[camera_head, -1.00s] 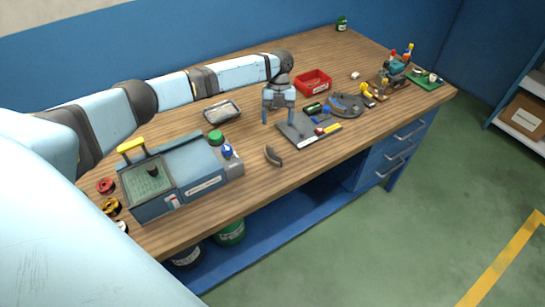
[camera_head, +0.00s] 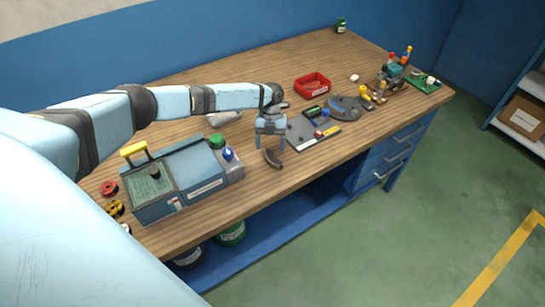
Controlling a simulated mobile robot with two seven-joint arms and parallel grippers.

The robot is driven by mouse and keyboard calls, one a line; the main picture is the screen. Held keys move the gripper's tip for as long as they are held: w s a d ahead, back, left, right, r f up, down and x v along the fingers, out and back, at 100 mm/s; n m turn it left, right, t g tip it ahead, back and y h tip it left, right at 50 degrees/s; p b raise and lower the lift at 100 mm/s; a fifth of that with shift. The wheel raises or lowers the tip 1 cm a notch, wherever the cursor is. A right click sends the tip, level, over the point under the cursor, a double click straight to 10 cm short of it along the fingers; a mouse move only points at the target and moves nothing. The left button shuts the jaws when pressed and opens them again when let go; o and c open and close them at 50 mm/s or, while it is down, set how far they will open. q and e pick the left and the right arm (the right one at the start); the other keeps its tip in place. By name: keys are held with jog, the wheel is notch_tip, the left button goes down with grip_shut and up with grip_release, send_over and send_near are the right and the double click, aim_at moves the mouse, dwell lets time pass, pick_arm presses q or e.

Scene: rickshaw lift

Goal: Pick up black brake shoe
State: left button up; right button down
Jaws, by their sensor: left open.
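The black brake shoe (camera_head: 273,159) is a small dark curved piece. It lies on the wooden workbench (camera_head: 310,168) near its front edge, right of the blue-grey machine. My left gripper (camera_head: 270,148) points down with its fingers apart, just above and around the upper end of the brake shoe. It is open and holds nothing. I cannot tell whether a finger touches the shoe. My right gripper is not in view.
The blue-grey machine (camera_head: 205,190) with a yellow handle stands to the left. A grey tray (camera_head: 309,143) with small coloured parts lies just right of the gripper. A red bin (camera_head: 313,86) stands behind. A metal dish (camera_head: 224,119) is partly hidden by my arm.

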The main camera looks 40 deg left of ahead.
pick_arm(q)
jog(key=shift+x, duration=1.2)
jog(key=c, duration=1.2)
jog(key=shift+c, duration=0.6)
jog(key=shift+r, duration=0.2)
